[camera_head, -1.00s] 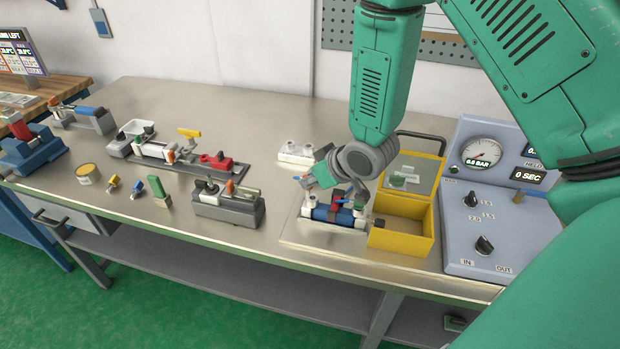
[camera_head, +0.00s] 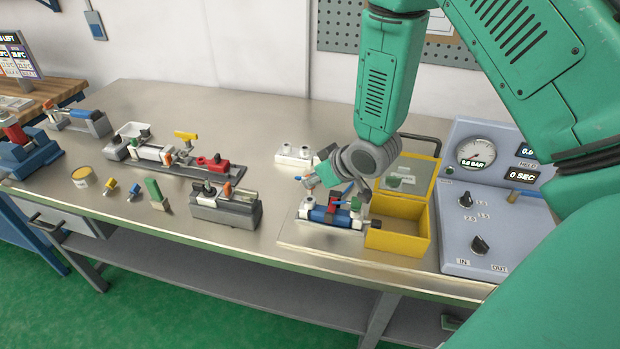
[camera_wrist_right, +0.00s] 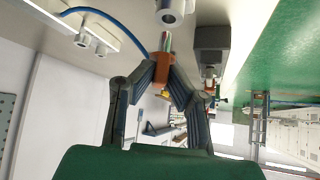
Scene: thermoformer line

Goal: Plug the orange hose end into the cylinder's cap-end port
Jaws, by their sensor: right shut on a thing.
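The cylinder (camera_head: 318,214) lies on a plate at the bench front, with a blue body and pale end blocks. My right gripper (camera_head: 308,181) is above its left end. In the right wrist view my gripper (camera_wrist_right: 160,75) is shut on the orange hose end (camera_wrist_right: 158,76). Its metal tip points at a round pale port (camera_wrist_right: 171,14), close to it; I cannot tell whether they touch. A blue hose (camera_wrist_right: 122,29) arcs to the gripper from the side. In the head view the orange end is too small to make out. My left gripper is not in view.
A yellow open box (camera_head: 397,240) stands right of the cylinder, beside the gauge panel (camera_head: 490,225). A white ported block (camera_head: 294,154) is behind. A grey fixture (camera_head: 226,207) stands to the left, with small parts beyond it.

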